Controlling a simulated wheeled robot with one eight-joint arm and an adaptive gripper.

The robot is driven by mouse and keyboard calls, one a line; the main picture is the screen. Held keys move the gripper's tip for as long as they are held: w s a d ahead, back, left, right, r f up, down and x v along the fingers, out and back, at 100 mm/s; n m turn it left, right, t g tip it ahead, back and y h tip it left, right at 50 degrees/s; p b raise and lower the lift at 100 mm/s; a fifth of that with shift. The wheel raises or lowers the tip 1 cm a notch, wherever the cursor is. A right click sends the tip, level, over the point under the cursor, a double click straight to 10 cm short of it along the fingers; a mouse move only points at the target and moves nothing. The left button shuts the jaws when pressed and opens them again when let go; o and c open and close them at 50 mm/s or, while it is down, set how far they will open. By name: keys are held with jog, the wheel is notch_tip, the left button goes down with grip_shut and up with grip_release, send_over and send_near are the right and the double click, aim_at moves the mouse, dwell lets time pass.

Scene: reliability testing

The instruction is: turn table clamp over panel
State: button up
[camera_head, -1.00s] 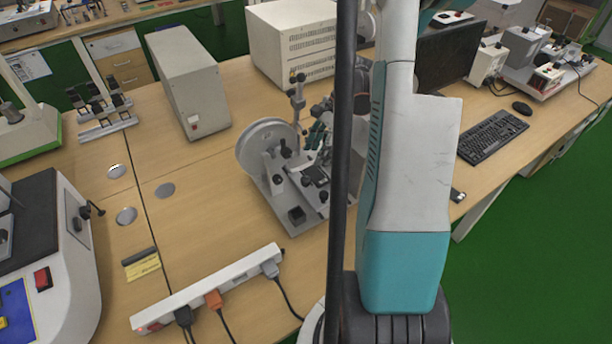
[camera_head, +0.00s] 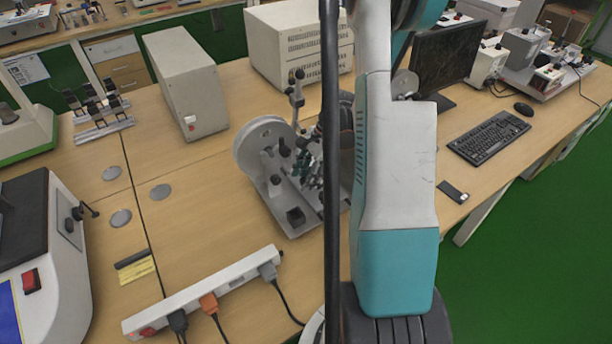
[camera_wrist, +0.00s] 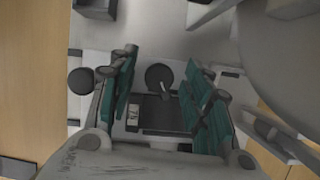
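A grey test rig with a pale wheel (camera_head: 262,147) stands on the desk left of my arm. My gripper (camera_head: 309,172) is over the rig's middle, partly hidden by the black pole and arm. In the wrist view, my gripper (camera_wrist: 162,72) is open, its teal fingers well apart. A round dark knob with a small lever, seemingly the table clamp (camera_wrist: 158,77), shows between the fingers, with no clear contact. A dark flat panel (camera_wrist: 162,113) with a small pale label lies below it in the picture. Whether the clamp is over the panel I cannot tell.
A power strip (camera_head: 205,295) with plugs lies in front of the rig. A grey box (camera_head: 186,85) and a vented cabinet (camera_head: 299,42) stand behind. A keyboard (camera_head: 489,137) and a phone-like object (camera_head: 453,192) are at right. Bare desk lies left of the rig.

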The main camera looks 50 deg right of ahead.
jog(key=c, duration=0.8)
jog(key=shift+c, duration=0.2)
jog(key=shift+m, duration=0.4)
jog(key=shift+s+m+t+h+b, duration=0.1)
jog(key=shift+m+t+h+b, duration=0.35)
jog(key=shift+m, duration=0.75)
jog(key=shift+a+m+t+b, duration=0.1)
jog(key=shift+m+t+b, duration=0.5)
jog(key=shift+m, duration=0.7)
jog(key=o, duration=1.1)
jog(key=shift+c, duration=0.2)
